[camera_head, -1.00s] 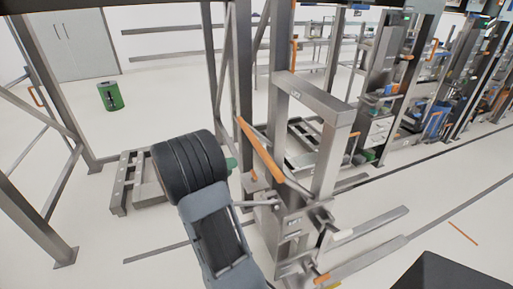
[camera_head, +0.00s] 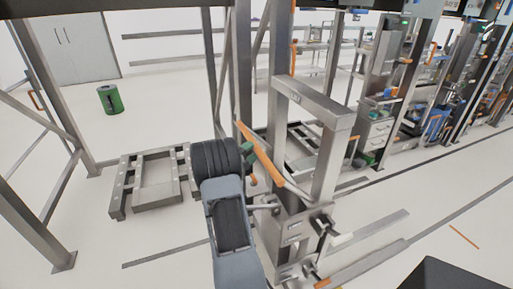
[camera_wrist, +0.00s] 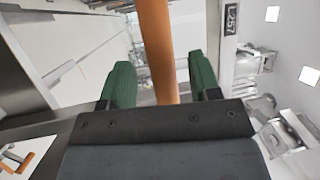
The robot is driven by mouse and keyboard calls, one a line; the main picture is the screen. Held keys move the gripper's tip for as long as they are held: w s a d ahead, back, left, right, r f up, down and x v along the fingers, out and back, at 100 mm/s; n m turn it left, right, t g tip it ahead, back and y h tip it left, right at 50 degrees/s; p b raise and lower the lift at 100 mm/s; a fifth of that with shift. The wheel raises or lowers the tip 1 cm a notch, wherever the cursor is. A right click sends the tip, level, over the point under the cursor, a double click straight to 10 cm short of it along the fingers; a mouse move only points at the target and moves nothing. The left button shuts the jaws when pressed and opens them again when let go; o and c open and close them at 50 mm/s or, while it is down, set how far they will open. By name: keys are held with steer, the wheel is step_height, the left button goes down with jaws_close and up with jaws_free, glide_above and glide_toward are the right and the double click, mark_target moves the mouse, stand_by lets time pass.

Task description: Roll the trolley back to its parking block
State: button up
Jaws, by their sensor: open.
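The trolley (camera_head: 318,105) is a grey steel upright frame with a slanted orange handle (camera_head: 264,158), standing at the centre. My gripper (camera_head: 250,152) is at the handle's upper left part, mostly hidden behind my own arm. In the wrist view, the orange handle (camera_wrist: 154,40) runs between the two green fingers of my gripper (camera_wrist: 158,80). The fingers are open, with a gap on each side of the bar. I cannot tell which thing is the parking block; a low steel frame (camera_head: 128,190) lies on the floor to the left.
Steel rack posts (camera_head: 45,130) stand at the left. A green bin (camera_head: 110,99) stands on the floor behind. Several more machines (camera_head: 378,110) line the right side.

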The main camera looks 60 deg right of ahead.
mark_target(257, 147)
steer(key=shift+x, duration=1.9)
steer(key=shift+c, duration=0.4)
jaws_close()
